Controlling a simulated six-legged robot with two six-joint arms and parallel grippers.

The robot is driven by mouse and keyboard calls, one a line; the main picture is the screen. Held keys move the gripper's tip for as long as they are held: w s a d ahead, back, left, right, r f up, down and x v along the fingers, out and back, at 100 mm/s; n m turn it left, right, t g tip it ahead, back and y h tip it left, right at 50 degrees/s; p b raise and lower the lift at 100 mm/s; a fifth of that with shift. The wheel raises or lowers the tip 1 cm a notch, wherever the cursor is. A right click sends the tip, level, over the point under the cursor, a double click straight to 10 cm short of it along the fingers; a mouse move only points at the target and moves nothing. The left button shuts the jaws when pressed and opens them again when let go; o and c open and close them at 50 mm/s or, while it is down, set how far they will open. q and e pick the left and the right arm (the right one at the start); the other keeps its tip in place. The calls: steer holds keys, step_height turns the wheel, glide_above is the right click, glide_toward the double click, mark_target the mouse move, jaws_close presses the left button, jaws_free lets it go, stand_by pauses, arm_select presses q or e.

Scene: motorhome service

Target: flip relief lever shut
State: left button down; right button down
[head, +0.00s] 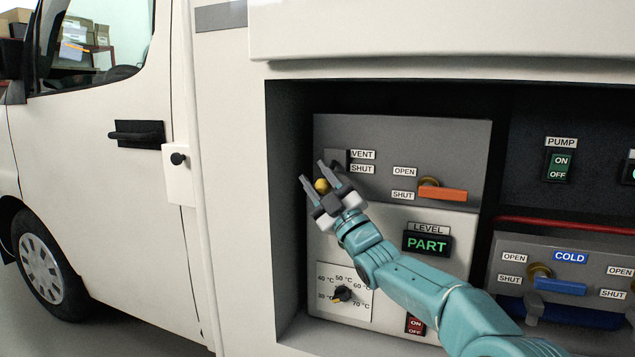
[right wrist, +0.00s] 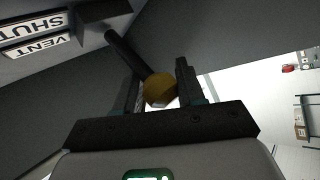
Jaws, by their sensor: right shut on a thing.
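The relief lever has a dark mount (head: 338,159) on the grey panel, beside the VENT label (head: 363,154) and the SHUT label (head: 362,169) below it. Its yellow ball knob (head: 321,186) stands out from the panel, lower left of the mount. My right gripper (head: 313,172) is shut on the knob, one finger on each side. In the right wrist view, the knob (right wrist: 159,90) sits between the fingers, and the black stem (right wrist: 127,54) runs from it to the mount (right wrist: 101,15). In the head view the stem is hard to make out. My left gripper is out of view.
Close by right is an orange-handled valve (head: 442,193) with OPEN and SHUT labels. Below are a level display (head: 427,243) reading PART and a temperature dial (head: 343,293). The recess wall (head: 287,200) is left of my gripper. A red pipe (head: 565,226) runs right.

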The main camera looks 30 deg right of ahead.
steer(key=shift+w+d+f+h, duration=0.1)
steer(key=shift+w+f+h, duration=0.2)
steer(key=shift+f, duration=0.35)
steer(key=c, duration=0.7)
jaws_free()
steer(key=shift+d+r, duration=0.1)
steer(key=shift+s, duration=0.1)
steer(key=b+v, duration=0.2)
steer(key=v, duration=1.4)
steer(key=shift+s+r, duration=0.1)
steer(key=shift+s, duration=0.1)
